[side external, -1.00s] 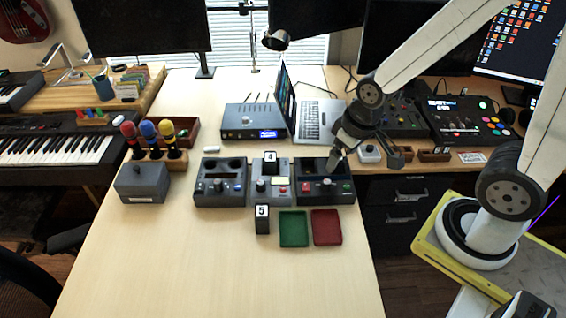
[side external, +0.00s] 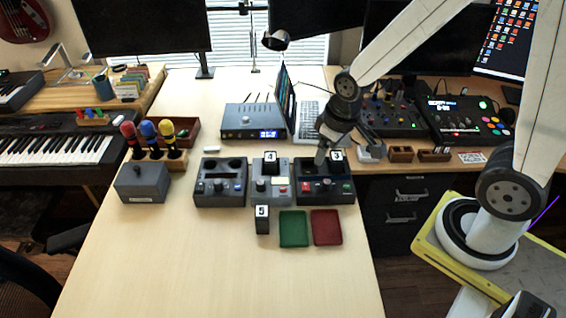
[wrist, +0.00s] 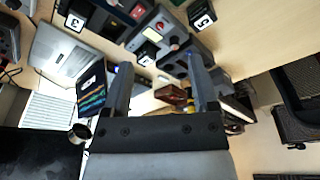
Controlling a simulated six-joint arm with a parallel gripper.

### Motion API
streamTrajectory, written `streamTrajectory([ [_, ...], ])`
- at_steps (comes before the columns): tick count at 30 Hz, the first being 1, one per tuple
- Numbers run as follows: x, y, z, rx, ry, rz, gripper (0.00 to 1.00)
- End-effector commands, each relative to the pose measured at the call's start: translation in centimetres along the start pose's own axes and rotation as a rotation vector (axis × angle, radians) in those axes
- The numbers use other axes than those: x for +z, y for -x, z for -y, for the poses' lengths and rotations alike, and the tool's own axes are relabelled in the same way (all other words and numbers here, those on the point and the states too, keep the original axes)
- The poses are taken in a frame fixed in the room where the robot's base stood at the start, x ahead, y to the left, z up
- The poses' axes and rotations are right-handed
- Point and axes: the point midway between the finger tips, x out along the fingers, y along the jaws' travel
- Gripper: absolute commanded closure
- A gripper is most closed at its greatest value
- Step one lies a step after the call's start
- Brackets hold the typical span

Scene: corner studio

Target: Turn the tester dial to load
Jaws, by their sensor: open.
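The grey middle device (side external: 283,198), probably the tester, has a small dial (side external: 261,186), a pale display and a red button. Its dial markings are too small to read. A black block marked 4 (side external: 270,163) stands at its back. The device also shows in the wrist view (wrist: 190,52). My gripper (side external: 320,162) is above the back of the dark right device (side external: 324,198), beside a block marked 3 (side external: 337,158). In the wrist view, my gripper (wrist: 162,72) has its fingers wide apart with nothing held between them.
A block marked 5 (side external: 262,220) stands in front of the middle device. A green tray (side external: 293,243) and a red tray (side external: 326,241) lie nearby. Another control box (side external: 220,201) is at left, a laptop (side external: 310,112) behind. The front table is clear.

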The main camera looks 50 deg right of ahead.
Motion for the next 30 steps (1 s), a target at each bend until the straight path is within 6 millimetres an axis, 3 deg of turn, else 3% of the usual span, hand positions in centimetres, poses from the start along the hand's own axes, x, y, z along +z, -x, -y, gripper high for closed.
streamTrajectory([
  [15, -9.6, -7.0, 0.7, -0.03, 0.335, 0.098, 0.24],
  [24, -13.6, -12.6, 1.5, -0.059, 0.529, 0.15, 0.24],
  [30, -15.0, -15.7, 2.0, -0.077, 0.631, 0.176, 0.24],
])
